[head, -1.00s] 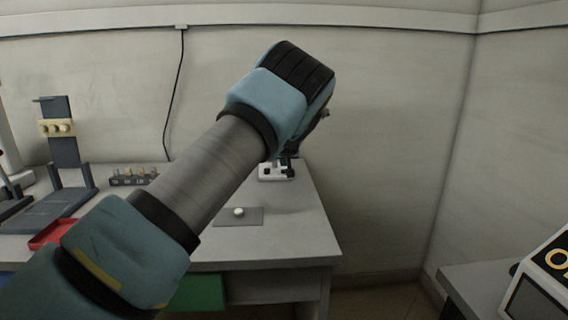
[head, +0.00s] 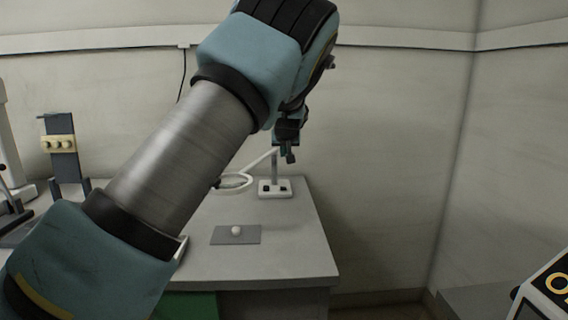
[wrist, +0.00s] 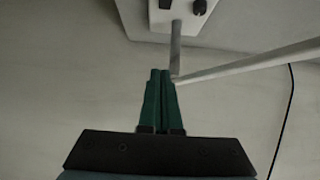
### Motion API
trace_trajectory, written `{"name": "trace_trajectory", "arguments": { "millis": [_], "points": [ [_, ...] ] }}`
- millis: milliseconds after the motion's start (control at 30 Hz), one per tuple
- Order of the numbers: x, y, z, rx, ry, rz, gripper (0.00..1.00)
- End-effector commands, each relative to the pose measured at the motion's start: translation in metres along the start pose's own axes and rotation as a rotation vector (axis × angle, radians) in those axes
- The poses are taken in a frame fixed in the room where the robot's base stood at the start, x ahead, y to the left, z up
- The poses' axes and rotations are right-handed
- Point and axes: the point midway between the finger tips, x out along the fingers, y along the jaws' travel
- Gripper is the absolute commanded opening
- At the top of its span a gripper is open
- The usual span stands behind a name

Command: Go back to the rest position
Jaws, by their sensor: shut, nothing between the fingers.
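My gripper (wrist: 160,78) shows in the wrist view with its two green fingers side by side and touching, holding nothing. In the head view my gripper (head: 290,157) hangs at the end of my raised arm, dark and small, in front of the wall and above the back right of the table. My arm crosses the head view from lower left to top centre and hides part of the table and wall.
The grey table (head: 275,262) bears a grey mat (head: 222,240) with a small white ball (head: 236,230). A white device with a ring arm (head: 272,188) stands behind. A rack with yellow holders (head: 60,145) is at left. A device with a yellow-marked panel (head: 545,290) is lower right.

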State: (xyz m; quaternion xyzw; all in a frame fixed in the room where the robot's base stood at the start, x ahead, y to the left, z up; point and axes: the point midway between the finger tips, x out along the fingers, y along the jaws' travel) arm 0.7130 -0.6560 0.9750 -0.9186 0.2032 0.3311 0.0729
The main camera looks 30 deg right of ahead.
Motion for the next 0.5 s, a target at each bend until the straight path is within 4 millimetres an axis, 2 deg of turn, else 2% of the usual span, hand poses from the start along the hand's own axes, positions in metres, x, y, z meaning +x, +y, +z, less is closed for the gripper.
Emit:
{"name": "trace_trajectory", "arguments": {
  "millis": [133, 500],
  "points": [
    [-0.0073, -0.0005, -0.002, 0.0, 0.001, -0.001, 0.0],
    [-0.0079, -0.0005, -0.0023, 0.0, 0.0, -0.001, 0.0]
  ]
}}
